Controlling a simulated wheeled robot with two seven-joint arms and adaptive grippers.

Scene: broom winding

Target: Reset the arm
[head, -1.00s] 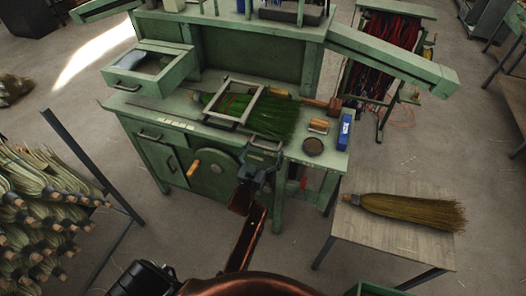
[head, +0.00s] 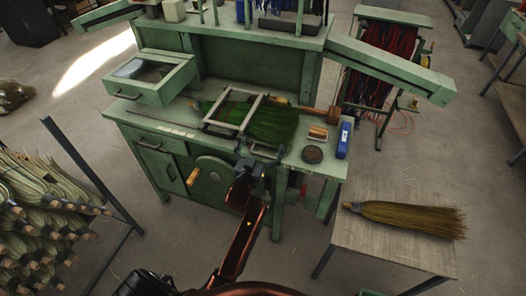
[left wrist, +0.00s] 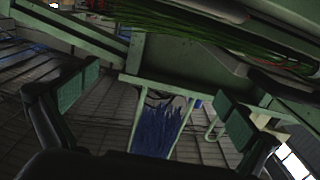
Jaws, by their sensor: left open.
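My left gripper (head: 255,168) is in front of the green workbench's front edge, just below the near end of a metal clamp frame (head: 212,123). In the left wrist view its two padded fingers (left wrist: 152,95) stand wide apart with nothing held between them. A green-bristled broom (head: 272,125) lies flat on the bench under the frame; its bristles also show at the top of the left wrist view (left wrist: 185,22). I cannot tell whether the gripper touches the bench or frame. My right gripper is not in view.
A finished broom (head: 400,215) lies on a side table (head: 385,246) at the right. A blue box (head: 343,140) and a dark round tin (head: 312,154) stand at the bench's right end. A rack of broom bundles (head: 30,215) is at the left. Floor between is clear.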

